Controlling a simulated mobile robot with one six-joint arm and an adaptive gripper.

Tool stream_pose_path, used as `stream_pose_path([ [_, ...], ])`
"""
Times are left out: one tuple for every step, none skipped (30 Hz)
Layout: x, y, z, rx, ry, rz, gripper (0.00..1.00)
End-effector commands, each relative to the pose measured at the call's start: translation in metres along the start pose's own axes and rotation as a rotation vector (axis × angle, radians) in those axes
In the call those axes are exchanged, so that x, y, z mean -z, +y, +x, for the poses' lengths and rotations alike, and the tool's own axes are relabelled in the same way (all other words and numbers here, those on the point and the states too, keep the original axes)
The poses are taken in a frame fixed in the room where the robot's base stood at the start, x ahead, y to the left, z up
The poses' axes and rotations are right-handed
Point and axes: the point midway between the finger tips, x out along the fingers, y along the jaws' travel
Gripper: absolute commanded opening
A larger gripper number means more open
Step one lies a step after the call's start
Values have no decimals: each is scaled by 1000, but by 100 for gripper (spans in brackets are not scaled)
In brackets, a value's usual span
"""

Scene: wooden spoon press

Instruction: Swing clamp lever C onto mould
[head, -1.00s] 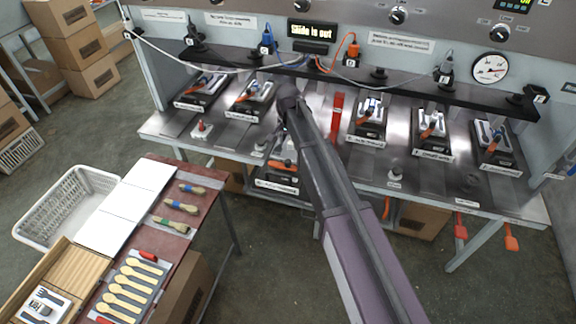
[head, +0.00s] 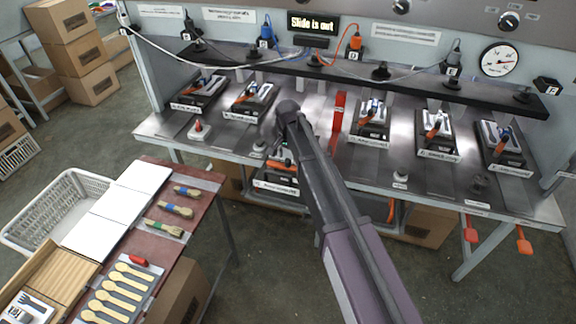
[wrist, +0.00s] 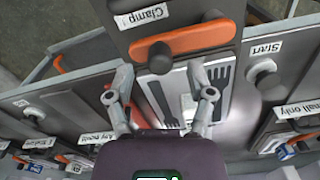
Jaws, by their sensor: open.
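In the wrist view, an orange clamp lever (wrist: 190,41) lies across a grey plate just beyond my fingers, near a label that begins "Clamp". A dark round knob (wrist: 160,58) sits at its near edge. The pale mould (wrist: 222,92) with dark fork-shaped hollows lies between and below my fingers; the lever lies beside it, not over it. My gripper (wrist: 160,80) is open and empty, its fingers spread on either side of the mould. In the head view, an orange-levered station (head: 280,172) sits at the bench's front edge, partly hidden by my arm. The letter C is not readable.
A display (head: 312,24) reads "Slide is out". Several similar clamp stations, such as one at right (head: 503,146), line the bench. A red upright bar (head: 338,110) stands close to my arm. A start button (wrist: 262,72) is nearby.

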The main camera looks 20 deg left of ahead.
Motion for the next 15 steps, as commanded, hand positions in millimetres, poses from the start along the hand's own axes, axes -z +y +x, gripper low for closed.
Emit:
stream_pose_path([
  [0,0,8,0,0,0,69],
  [0,0,9,0,0,0,69],
  [0,0,12,0,0,0,69],
  [0,0,13,0,0,0,69],
  [0,0,15,0,0,0,69],
  [0,0,16,0,0,0,69],
  [0,0,18,0,0,0,69],
  [0,0,18,0,0,0,69],
  [0,0,20,0,0,0,69],
  [0,0,20,0,0,0,69],
  [0,0,21,0,0,0,69],
  [0,0,21,0,0,0,69],
  [0,0,21,0,0,0,69],
  [0,0,21,0,0,0,69],
  [0,0,22,0,0,0,69],
])
